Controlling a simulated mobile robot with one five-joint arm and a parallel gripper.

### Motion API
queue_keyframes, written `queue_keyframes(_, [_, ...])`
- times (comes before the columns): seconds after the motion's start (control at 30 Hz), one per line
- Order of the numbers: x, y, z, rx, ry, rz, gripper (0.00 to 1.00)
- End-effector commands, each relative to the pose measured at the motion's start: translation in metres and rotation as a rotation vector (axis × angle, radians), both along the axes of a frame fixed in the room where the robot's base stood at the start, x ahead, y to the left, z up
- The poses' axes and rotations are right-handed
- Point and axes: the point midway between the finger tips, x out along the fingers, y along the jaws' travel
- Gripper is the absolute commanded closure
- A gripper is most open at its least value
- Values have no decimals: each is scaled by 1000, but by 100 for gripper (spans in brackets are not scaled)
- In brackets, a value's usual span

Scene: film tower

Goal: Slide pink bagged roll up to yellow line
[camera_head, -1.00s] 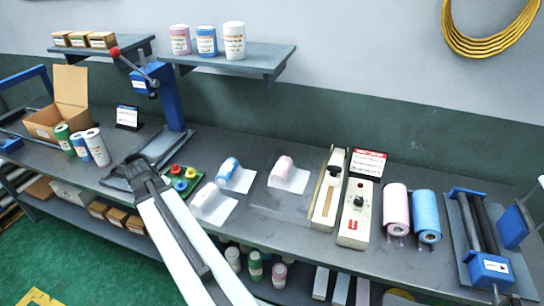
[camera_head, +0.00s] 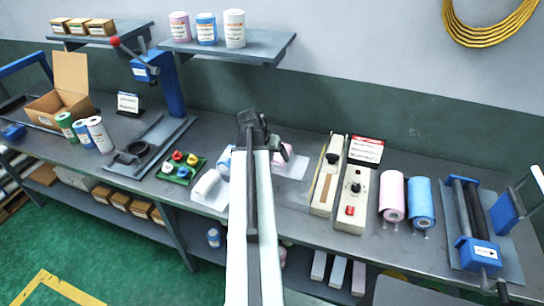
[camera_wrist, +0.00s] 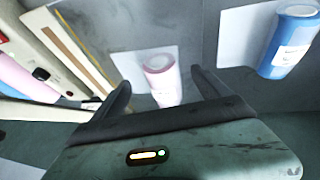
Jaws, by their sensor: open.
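The pink bagged roll (camera_head: 287,151) lies on the bench on its pale clear bag, partly hidden by my gripper in the head view. In the wrist view the roll (camera_wrist: 161,82) shows its pink end between the finger tips, with the flat bag (camera_wrist: 142,62) beside it. My gripper (camera_wrist: 161,77) is open, one finger on each side of the roll; I cannot tell whether either touches it. In the head view my gripper (camera_head: 272,142) reaches over the bench. A sealer (camera_head: 326,180) with a tan strip stands to the right. I cannot make out a yellow line on the bench.
A blue bagged roll (camera_head: 224,160) and a white bagged roll (camera_head: 207,182) lie left of my gripper. A control box (camera_head: 352,201) stands beside the sealer. Larger pink (camera_head: 391,195) and blue (camera_head: 421,202) rolls are farther right. A shelf (camera_head: 230,47) overhangs the back.

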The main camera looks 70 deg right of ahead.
Motion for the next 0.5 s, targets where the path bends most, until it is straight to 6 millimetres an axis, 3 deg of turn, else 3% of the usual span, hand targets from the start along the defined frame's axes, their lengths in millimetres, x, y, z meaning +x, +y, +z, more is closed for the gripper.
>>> queue_keyframes(0.03, [-1,-4,-16,0,0,-1,14])
queue_keyframes(0.23, [-7,-18,-50,0,0,-1,14])
queue_keyframes(0.5, [-9,-23,-54,0,0,0,14])
